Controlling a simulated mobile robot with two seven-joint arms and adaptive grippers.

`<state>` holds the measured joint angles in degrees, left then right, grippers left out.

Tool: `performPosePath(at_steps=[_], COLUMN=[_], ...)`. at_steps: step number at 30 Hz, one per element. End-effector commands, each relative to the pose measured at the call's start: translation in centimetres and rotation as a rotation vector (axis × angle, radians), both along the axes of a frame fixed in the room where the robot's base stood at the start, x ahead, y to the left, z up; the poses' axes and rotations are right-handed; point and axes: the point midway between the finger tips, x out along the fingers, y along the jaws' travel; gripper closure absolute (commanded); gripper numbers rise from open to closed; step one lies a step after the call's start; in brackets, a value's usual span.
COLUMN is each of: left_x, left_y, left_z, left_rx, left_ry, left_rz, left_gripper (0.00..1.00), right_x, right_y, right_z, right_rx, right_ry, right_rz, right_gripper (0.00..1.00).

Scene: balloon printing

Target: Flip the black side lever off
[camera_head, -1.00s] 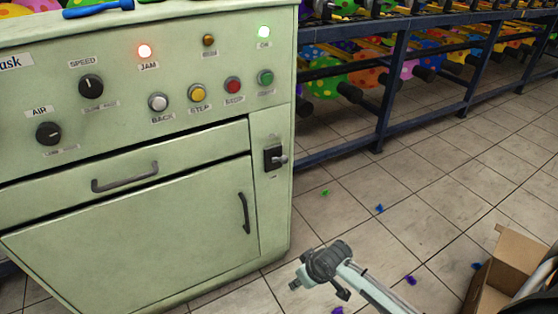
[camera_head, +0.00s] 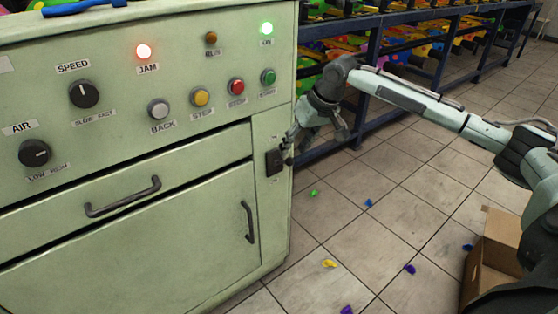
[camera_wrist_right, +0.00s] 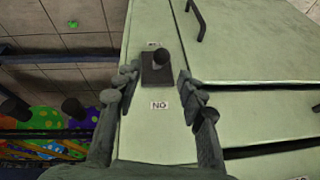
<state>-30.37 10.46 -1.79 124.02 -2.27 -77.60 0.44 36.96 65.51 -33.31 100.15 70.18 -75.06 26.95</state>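The black side lever (camera_head: 273,163) is on the narrow right panel of the pale green machine. It also shows in the right wrist view as a dark plate with a round knob (camera_wrist_right: 159,57). A label reading "NO" as seen here (camera_wrist_right: 160,105) sits beside the plate. My right gripper (camera_head: 287,150) is right at the lever in the head view and partly overlaps its edge. In the right wrist view the gripper (camera_wrist_right: 157,76) is open, one finger on each side of the lever plate. I cannot tell whether it touches the knob. My left gripper is not in view.
The machine's drawer handle (camera_head: 123,197) and door handle (camera_head: 248,222) stick out left of the lever. A blue rack (camera_head: 370,50) stands behind my right arm. A cardboard box (camera_head: 492,258) is at lower right.

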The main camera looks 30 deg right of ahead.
Motion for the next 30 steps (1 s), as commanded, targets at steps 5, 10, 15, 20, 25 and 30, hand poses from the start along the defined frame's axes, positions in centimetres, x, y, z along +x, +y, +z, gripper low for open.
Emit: performPosePath(at_steps=[5, 10, 15, 20, 25, 30], left_x=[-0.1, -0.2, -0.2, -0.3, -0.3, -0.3], left_y=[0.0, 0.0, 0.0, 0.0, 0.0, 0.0], left_z=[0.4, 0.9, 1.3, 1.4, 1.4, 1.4], left_rx=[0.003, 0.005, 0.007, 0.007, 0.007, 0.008], left_ry=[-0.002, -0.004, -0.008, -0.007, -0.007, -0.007], left_rz=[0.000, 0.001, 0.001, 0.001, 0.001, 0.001], left_gripper=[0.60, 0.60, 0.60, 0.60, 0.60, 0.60], right_x=[0.9, 2.0, 2.7, 2.9, 2.8, 2.8], right_y=[0.5, 0.8, 1.0, 1.0, 1.0, 1.0], right_z=[-2.5, -4.9, -6.4, -6.8, -6.8, -6.8], right_rx=[0.002, 0.001, 0.001, -0.001, -0.001, -0.001], right_ry=[0.003, 0.001, 0.000, -0.001, -0.001, -0.001], right_rz=[0.001, 0.001, 0.001, 0.002, 0.002, 0.002], right_gripper=[0.60, 0.60, 0.60, 0.60, 0.60, 0.81])
